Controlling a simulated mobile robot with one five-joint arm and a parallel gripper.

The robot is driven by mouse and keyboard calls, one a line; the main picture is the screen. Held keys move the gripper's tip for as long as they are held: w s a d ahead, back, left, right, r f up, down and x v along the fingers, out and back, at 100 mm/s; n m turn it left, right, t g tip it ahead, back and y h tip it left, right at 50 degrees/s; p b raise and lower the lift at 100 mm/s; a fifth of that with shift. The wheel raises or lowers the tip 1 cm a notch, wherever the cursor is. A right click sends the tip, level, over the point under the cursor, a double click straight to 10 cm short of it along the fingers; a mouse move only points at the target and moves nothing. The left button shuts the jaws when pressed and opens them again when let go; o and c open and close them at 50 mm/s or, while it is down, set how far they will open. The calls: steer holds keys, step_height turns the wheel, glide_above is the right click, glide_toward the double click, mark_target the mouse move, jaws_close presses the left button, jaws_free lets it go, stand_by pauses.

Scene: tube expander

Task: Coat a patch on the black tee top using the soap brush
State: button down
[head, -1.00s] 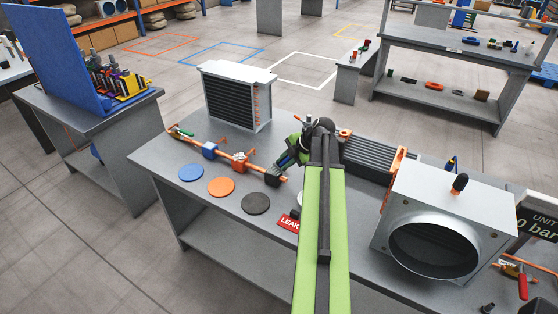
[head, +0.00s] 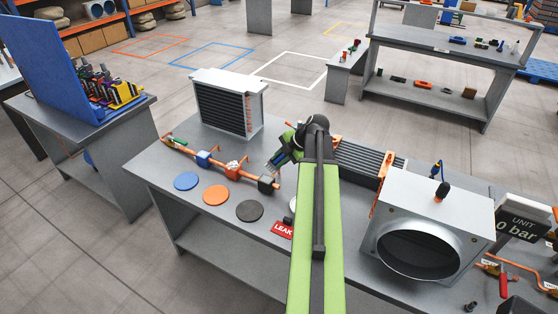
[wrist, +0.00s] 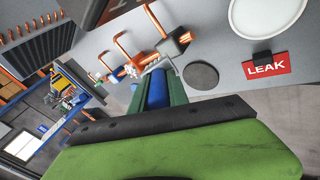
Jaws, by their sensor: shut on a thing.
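The black tee (head: 267,183) sits at the right end of a copper pipe run on the grey bench, right of a blue and an orange tee. It also shows in the wrist view (wrist: 171,48). My gripper (head: 275,163) is just above and behind the black tee. In the wrist view its green fingers (wrist: 157,98) are shut on the soap brush, whose blue handle (wrist: 157,88) shows between them. The pale brush end (wrist: 158,64) points at the black tee and overlaps it in the picture. I cannot tell whether they touch, and the tee's top is partly hidden.
Blue, orange and black discs (head: 249,210) lie in front of the pipe. A red LEAK sign (head: 282,230) stands to their right. A finned coil unit (head: 228,104) stands behind. A grey duct box (head: 430,225) fills the right of the bench.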

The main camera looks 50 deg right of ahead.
step_height(320, 180, up, 3)
steer(key=p, duration=0.3)
steer(key=shift+r, duration=0.2)
steer(key=shift+f, duration=0.15)
stand_by(0.5)
steer(key=shift+w+f+b, duration=0.2)
steer(key=shift+f+b, duration=0.8)
steer(key=shift+b, duration=0.1)
